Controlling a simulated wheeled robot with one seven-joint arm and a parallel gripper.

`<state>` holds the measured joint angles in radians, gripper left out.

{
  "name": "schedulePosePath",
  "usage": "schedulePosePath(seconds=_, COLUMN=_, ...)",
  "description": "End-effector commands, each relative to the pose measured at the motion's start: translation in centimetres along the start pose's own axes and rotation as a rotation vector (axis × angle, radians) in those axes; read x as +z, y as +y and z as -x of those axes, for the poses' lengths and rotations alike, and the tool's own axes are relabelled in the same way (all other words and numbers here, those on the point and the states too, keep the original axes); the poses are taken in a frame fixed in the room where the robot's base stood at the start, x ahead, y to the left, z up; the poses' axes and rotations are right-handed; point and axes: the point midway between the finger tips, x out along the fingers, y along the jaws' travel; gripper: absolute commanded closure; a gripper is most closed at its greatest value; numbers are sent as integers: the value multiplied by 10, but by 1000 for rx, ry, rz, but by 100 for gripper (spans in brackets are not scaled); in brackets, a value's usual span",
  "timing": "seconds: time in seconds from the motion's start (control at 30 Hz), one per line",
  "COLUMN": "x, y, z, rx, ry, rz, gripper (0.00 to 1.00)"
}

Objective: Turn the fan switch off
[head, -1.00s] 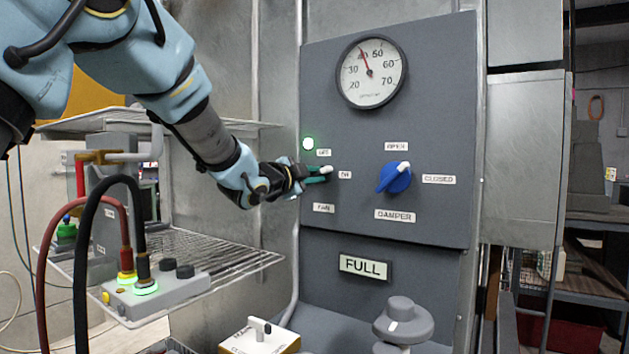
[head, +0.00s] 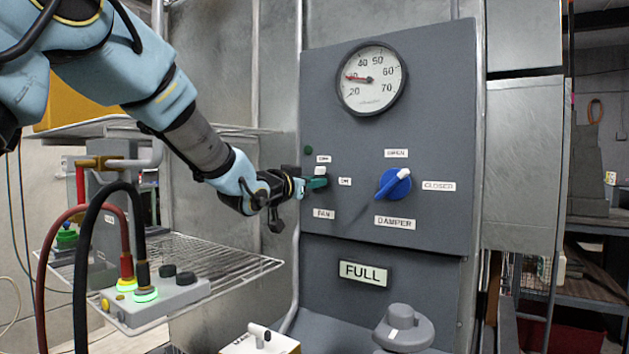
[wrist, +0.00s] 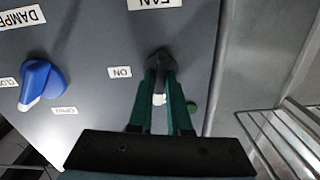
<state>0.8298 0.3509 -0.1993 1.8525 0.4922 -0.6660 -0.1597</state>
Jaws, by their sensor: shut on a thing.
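The fan switch (head: 320,171) is a dark knob with a white tip on the grey panel (head: 440,110), above the FAN label (head: 324,214). My gripper (head: 317,183) has its green fingers around the knob and is shut on it. The white tip points up toward the label above, away from the ON label (head: 345,181). In the wrist view, which is upside down, the fan switch (wrist: 158,99) shows between the fingers of my gripper (wrist: 160,78), its tip pointing down. The fingers hide part of the knob. The indicator lamp (head: 308,150) above it is dark.
The blue damper knob (head: 395,184) is to the right of the fan switch. The gauge (head: 372,76) above reads near 30. A wire rack (head: 235,258) with a cabled box (head: 165,296) stands left. A grey knob (head: 403,328) is below the panel.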

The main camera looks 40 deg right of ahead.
Motion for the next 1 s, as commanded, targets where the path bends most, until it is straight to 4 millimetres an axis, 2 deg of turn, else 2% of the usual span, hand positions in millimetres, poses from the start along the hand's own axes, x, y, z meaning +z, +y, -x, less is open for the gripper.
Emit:
schedulePosePath(seconds=0.4, x=0, y=0, z=0, rx=-1, ry=-1, rz=168, gripper=100)
schedulePosePath(seconds=0.9, x=1, y=0, z=0, rx=-1, ry=-1, rz=185, gripper=100)
schedulePosePath(seconds=0.93, x=1, y=0, z=0, rx=-1, ry=-1, rz=185, gripper=83)
schedulePosePath(seconds=1.0, x=1, y=0, z=0, rx=-1, ry=-1, rz=185, gripper=75)
